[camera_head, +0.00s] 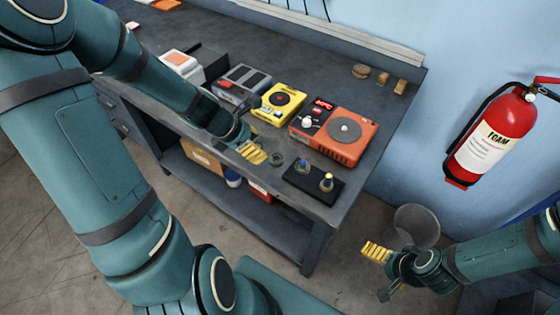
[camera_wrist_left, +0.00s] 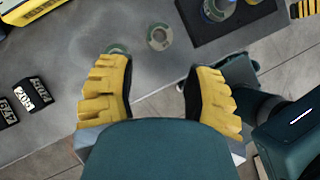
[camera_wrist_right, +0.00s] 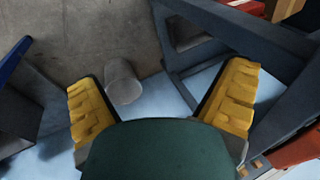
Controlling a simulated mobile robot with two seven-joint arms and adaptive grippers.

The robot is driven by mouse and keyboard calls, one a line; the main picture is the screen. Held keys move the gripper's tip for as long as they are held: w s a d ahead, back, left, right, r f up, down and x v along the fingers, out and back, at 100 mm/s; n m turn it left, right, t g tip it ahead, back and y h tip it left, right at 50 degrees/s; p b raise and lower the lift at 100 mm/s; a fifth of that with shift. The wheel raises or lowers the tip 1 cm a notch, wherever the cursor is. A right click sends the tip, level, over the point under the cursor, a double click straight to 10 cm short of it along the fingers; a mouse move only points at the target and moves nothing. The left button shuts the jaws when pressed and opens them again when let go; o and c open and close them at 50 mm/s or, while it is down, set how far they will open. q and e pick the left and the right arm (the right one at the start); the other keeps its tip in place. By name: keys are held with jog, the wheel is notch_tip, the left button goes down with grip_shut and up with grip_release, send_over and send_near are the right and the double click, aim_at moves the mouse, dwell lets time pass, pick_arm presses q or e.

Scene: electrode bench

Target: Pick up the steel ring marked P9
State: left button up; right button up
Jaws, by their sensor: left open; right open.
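Two small rings lie on the grey bench top in the left wrist view. One grey ring (camera_wrist_left: 159,37) lies flat beyond the gap between my left fingers. A greenish ring (camera_wrist_left: 117,48) lies at the tip of the left-hand finger, partly hidden by it. Another ring (camera_wrist_left: 217,8) sits on the black stand. No P9 marking is readable on any of them. My left gripper (camera_wrist_left: 158,68) is open and empty, over the bench's front edge. In the head view a ring (camera_head: 277,158) shows just right of its fingers. My right gripper (camera_head: 380,270) is open and empty, off the bench's right end.
Black label blocks (camera_wrist_left: 36,95) lie left. A grey bin (camera_head: 417,222) stands near my right gripper.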

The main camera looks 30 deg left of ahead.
aim_at(275, 158)
pick_arm(q)
jog(key=b+x, duration=0.3)
jog(key=x, duration=0.6)
jog(key=shift+w+d+f, duration=0.1)
jog(key=shift+w+f, duration=0.1)
pick_arm(e)
jog(key=f, duration=0.2)
jog(key=s+f, duration=0.1)
jog(key=f, duration=0.1)
jog(key=shift+s+a, duration=0.1)
pick_arm(q)
jog(key=shift+c, duration=0.3)
jog(key=shift+r, duration=0.1)
grip_shut()
